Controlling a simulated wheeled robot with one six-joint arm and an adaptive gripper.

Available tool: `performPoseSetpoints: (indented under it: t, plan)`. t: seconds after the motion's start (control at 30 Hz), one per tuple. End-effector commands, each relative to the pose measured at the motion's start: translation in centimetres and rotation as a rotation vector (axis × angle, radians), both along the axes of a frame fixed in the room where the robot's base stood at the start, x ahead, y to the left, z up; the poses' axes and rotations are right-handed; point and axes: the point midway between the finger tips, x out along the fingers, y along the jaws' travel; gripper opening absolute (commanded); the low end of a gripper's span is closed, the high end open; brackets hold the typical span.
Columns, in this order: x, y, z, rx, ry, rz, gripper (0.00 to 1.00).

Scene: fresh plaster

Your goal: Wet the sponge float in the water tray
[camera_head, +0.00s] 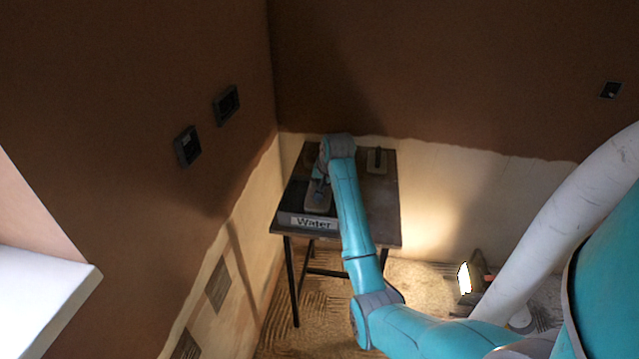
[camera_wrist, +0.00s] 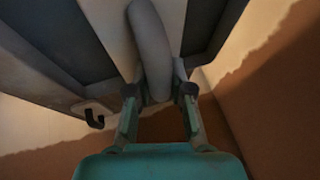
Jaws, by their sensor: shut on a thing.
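The sponge float (camera_head: 317,201) is at the left of the dark table, over or in the water tray (camera_head: 285,219), whose front bears a "Water" label. My gripper (camera_head: 320,180) is above the float. In the wrist view my gripper (camera_wrist: 159,95) is shut on the float's grey, rounded handle (camera_wrist: 150,42). The float's pale board (camera_wrist: 112,30) lies beyond the handle, with dark grey surfaces on both sides. My arm hides part of the tray's right side. I cannot tell whether the float's underside touches water.
The table (camera_head: 386,215) stands in the corner against two brown plastered walls. Another float-like tool (camera_head: 377,160) lies at its back right. A lit work lamp (camera_head: 465,278) stands on the floor to the right. Two dark wall boxes (camera_head: 187,146) are on the left wall.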

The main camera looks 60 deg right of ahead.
Motion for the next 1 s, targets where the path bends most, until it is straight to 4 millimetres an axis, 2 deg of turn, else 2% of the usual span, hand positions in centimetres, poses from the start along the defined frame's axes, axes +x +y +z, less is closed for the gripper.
performPoseSetpoints:
  t: [0.47,1.0]
  plan:
    - [0.0,0.0,0.0,0.002,0.003,0.000,0.00]
    - [0.0,0.0,3.8,0.000,0.000,0.000,0.00]
